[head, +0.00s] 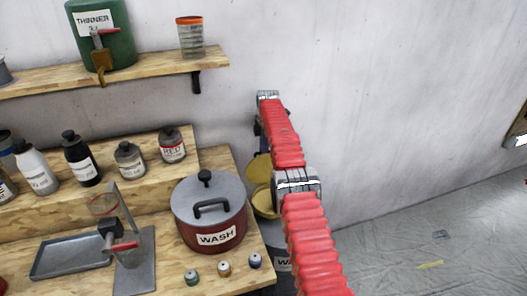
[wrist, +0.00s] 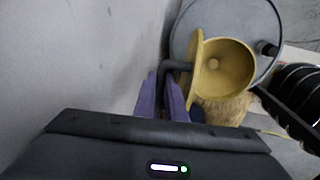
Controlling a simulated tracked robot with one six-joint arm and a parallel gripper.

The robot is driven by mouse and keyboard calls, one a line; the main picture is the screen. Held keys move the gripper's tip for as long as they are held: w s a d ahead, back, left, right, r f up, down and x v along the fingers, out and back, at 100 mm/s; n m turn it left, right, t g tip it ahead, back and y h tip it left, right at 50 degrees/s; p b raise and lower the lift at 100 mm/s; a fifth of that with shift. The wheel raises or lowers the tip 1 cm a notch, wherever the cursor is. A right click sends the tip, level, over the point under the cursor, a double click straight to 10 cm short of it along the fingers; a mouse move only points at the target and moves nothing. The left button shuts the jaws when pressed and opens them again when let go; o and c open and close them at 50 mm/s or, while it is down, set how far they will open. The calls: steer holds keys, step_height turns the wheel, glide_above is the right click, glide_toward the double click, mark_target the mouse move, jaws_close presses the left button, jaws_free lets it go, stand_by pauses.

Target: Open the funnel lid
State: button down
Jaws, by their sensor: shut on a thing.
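The yellow funnel (wrist: 225,70) sits on a grey drum (wrist: 183,30), and I see into its round bowl in the wrist view. Its yellow lid (wrist: 196,72) stands raised on the left side of the bowl, nearly edge-on. A dark bent handle (wrist: 178,65) sticks out from the lid's left face. My gripper (wrist: 164,82), with purple fingers, is shut on this handle. In the head view the funnel (head: 262,201) and the raised lid (head: 260,167) show partly behind my red arm, which hides my gripper there.
A wooden bench (head: 180,272) left of the funnel holds a red WASH pot (head: 212,225), small jars and a metal stand (head: 133,262). A shelf (head: 145,73) is above. The wall (wrist: 80,60) is close on the left in the wrist view. Sheeted floor (head: 440,235) is open at right.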

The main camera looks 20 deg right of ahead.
steer(key=shift+w+d+r, duration=0.1)
steer(key=shift+d+r, duration=0.25)
steer(key=c, duration=2.1)
jaws_free()
steer(key=shift+o, duration=1.4)
steer(key=shift+a+f, duration=0.2)
steer(key=shift+a, duration=0.05)
steer(key=shift+r, duration=0.1)
step_height(320, 180, up, 12)
steer(key=s, duration=0.2)
steer(key=shift+s+f, duration=0.25)
